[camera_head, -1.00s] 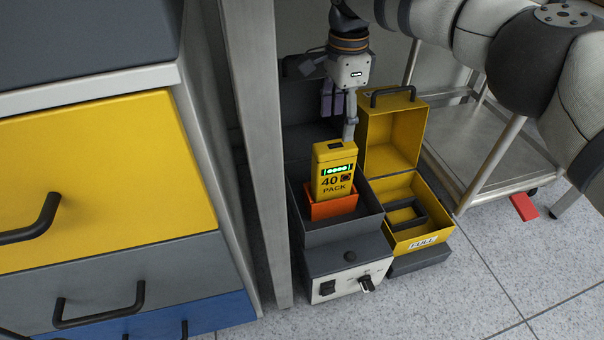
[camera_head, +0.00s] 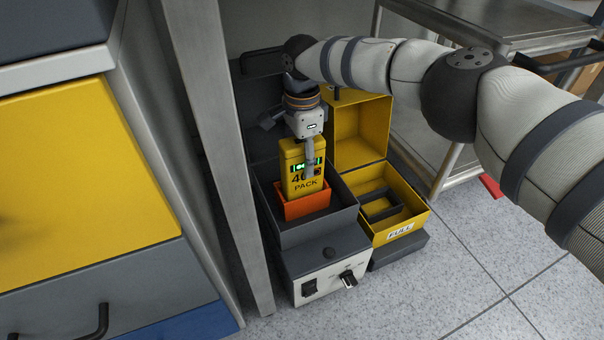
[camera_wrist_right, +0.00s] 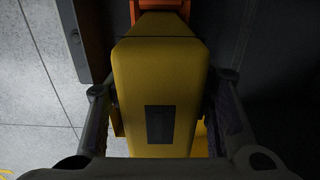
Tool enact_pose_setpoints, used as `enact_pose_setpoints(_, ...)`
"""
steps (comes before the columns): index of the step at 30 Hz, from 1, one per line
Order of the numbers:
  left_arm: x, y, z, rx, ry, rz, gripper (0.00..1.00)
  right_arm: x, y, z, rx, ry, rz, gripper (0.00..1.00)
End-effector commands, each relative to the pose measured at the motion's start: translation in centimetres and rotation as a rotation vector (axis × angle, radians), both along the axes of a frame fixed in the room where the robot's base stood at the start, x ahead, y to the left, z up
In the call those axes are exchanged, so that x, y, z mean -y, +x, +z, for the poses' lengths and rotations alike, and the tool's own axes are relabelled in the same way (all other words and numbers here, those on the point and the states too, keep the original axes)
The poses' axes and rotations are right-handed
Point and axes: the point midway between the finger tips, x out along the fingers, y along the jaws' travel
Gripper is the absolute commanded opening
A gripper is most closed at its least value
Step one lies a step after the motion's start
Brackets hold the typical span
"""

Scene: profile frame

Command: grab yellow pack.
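The yellow pack (camera_head: 291,153), marked 40 PACK with lit green lights, stands upright in an orange holder (camera_head: 307,204) inside a dark grey box (camera_head: 310,232). My right gripper (camera_head: 309,158) points down over the pack, and one finger crosses its front face. In the right wrist view the pack's top (camera_wrist_right: 160,75) lies between the two fingers of the right gripper (camera_wrist_right: 162,88). Narrow gaps seem to show beside the pack, so the fingers look open around it. My left gripper is not in view.
A yellow open case (camera_head: 409,216) labelled FULL stands right of the grey box. A control panel with a switch and knob (camera_head: 330,278) is in front. A metal post (camera_head: 222,160) and drawer cabinet (camera_head: 80,165) stand left. A metal cart (camera_head: 480,25) is behind right.

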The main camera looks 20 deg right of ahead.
Motion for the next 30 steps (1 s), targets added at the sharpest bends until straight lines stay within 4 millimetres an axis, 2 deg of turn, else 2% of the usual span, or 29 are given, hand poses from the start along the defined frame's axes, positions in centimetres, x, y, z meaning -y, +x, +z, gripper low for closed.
enact_pose_setpoints(1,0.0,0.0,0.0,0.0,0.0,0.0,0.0,0.0,0.0,0.0,0.0,0.0,0.0,0.29)
enact_pose_setpoints(5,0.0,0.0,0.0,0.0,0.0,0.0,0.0,0.0,0.0,0.0,0.0,0.0,0.0,0.0)
enact_pose_setpoints(14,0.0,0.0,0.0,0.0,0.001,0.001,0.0,0.0,0.0,0.1,0.001,0.0,-0.001,0.0)
enact_pose_setpoints(16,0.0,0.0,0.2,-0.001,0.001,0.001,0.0,0.0,0.1,0.8,0.002,0.001,-0.001,0.0)
enact_pose_setpoints(24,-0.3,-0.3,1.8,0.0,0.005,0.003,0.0,0.0,0.0,7.4,0.005,0.001,0.0,0.0)
enact_pose_setpoints(27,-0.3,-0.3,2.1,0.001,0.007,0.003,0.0,0.0,0.1,9.1,0.004,0.001,-0.001,0.0)
enact_pose_setpoints(30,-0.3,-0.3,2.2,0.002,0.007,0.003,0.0,0.0,0.0,10.0,0.002,0.001,-0.001,0.0)
